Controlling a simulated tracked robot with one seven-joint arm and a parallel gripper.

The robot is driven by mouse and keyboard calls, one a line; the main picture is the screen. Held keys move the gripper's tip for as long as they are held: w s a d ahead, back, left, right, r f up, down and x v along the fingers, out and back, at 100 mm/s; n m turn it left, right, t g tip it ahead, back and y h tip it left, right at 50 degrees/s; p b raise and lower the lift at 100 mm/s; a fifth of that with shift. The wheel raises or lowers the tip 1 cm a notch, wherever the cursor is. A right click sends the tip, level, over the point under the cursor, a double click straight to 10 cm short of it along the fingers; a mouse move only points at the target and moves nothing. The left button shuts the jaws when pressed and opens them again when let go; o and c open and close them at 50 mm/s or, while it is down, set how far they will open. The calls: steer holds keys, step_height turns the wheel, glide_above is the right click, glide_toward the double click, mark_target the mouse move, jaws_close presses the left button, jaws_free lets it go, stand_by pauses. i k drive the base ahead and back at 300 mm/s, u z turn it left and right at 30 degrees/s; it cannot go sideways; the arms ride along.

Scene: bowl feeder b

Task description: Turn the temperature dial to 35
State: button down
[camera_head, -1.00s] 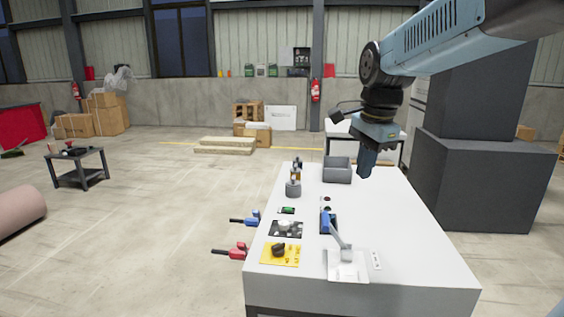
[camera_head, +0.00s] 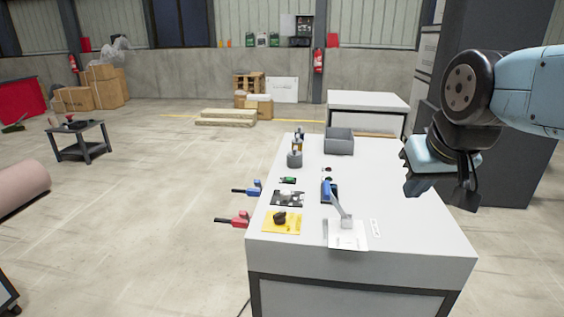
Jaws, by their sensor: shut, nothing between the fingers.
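Two dials sit on the left front of the white table. One is a black knob (camera_head: 280,217) on a yellow plate (camera_head: 293,226). The other is a pale knob (camera_head: 286,196) on a black plate with white marks (camera_head: 298,201), and a small green display (camera_head: 288,180) lies behind it. The marks are too small to read, so I cannot tell which dial is for temperature or where either points. My gripper (camera_head: 417,187) is shut and empty, to the right of the dials, above the table's right edge and touching neither dial.
A lever with a blue handle (camera_head: 327,190) rises from a white base (camera_head: 347,235) right of the dials. A blue clamp-like part (camera_head: 254,188) and a red one (camera_head: 240,219) stick out at the left edge. A grey bin (camera_head: 339,141) and grey cylinder (camera_head: 294,160) stand at the back.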

mark_target(286, 195)
steer(key=k, duration=1.2)
steer(key=u, duration=0.45)
steer(key=i, duration=1.45)
steer(key=u, duration=0.35)
